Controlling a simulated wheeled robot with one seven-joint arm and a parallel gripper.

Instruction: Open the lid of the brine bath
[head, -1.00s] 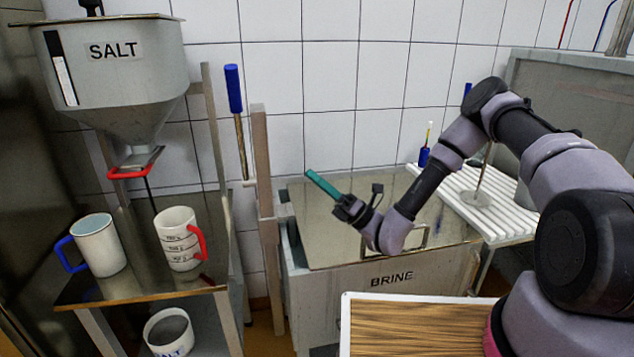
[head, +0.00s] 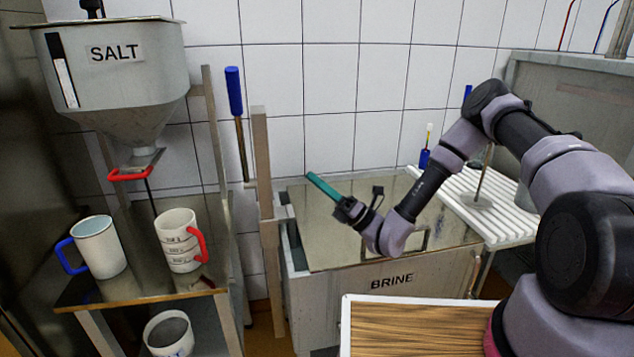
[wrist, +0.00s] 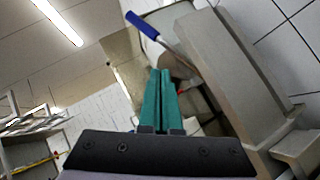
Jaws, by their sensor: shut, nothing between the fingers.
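The brine bath (head: 391,281) is a grey tank labelled BRINE in the middle of the head view. Its flat metal lid (head: 330,248) lies on top and looks closed. A bar handle (head: 424,240) stands on the lid's front part, partly hidden behind my wrist. My gripper (head: 309,177) has teal fingers, is shut and empty, and is above the back left of the lid, pointing up and left. In the wrist view the two teal fingers (wrist: 161,98) lie side by side.
A wooden post (head: 264,185) stands left of the bath, beside a blue-handled tool (head: 234,92). A white slatted rack (head: 500,209) is at the right. A wooden board (head: 415,325) lies in front. Mugs stand on the left table (head: 140,293) below the salt hopper (head: 115,80).

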